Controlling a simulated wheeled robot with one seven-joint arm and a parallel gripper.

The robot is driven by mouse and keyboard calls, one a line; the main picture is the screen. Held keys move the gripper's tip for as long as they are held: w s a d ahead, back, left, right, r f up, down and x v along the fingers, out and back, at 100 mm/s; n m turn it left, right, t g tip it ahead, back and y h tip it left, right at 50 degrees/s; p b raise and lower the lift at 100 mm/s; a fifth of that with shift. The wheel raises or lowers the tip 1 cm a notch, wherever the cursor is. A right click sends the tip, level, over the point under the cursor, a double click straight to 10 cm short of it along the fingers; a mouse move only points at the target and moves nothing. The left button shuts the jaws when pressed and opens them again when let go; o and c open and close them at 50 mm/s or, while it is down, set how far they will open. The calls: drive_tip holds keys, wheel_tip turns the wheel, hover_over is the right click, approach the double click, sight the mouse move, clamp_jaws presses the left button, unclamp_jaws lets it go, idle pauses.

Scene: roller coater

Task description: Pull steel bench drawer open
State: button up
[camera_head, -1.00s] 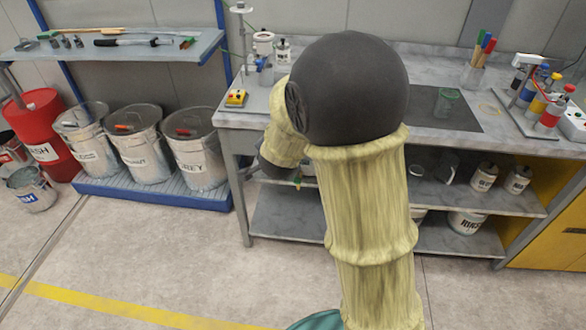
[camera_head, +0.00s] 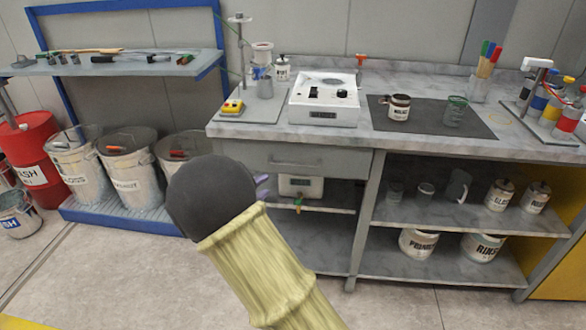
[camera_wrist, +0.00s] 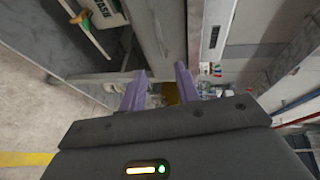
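The steel bench (camera_head: 385,141) stands along the wall in the head view. Its grey drawer (camera_head: 335,160) is under the left part of the top and looks closed, with a wide low handle (camera_head: 295,165) on its front. My gripper (camera_head: 262,187) is below and left of the drawer, in front of the bench; only its purple fingertips show past my dark wrist. In the wrist view my gripper (camera_wrist: 161,84) is open with an empty gap between the fingers. The drawer front (camera_wrist: 160,35) appears ahead of it. I see no contact with the handle.
A white instrument (camera_head: 323,101) stands on the bench above. Labelled bins (camera_head: 128,175) on a blue pallet stand at left. The floor before the bench is clear.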

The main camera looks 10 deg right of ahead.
sight(295, 164)
drive_tip(key=shift+w+d, duration=0.1)
drive_tip(key=b+x, duration=0.1)
drive_tip(key=x, duration=1.5)
drive_tip(key=shift+w+d+f+b, duration=0.1)
drive_tip(key=shift+d+f+b, duration=0.05)
drive_tip(key=shift+d+b, duration=0.15)
drive_tip(key=shift+w, duration=0.3)
drive_tip(key=shift+d, duration=0.1)
clamp_jaws()
